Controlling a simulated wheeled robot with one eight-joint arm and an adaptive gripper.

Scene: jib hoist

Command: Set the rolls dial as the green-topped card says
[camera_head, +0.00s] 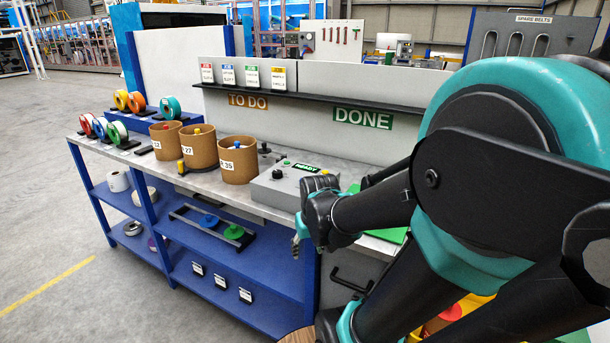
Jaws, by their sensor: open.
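The green-topped card (252,76) stands among a row of cards on the black shelf ledge, above the TO DO sign. Its writing is too small to read. A grey control box (262,188) sits on the bench with a green display (306,168) that seems to read READY. A small dark knob (277,174) is on its top; I cannot tell whether it is the rolls dial, or its setting. My gripper (298,232) is partly visible at the bench's front edge, just right of and in front of the box, apart from the knob. It is open, with no object seen in it.
Cardboard tubs (238,161) with number labels stand left of the box. Coloured spools (118,133) are on the bench's left end. A DONE sign (363,118) is at the back right. My arm covers the right side. Floor at left is clear.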

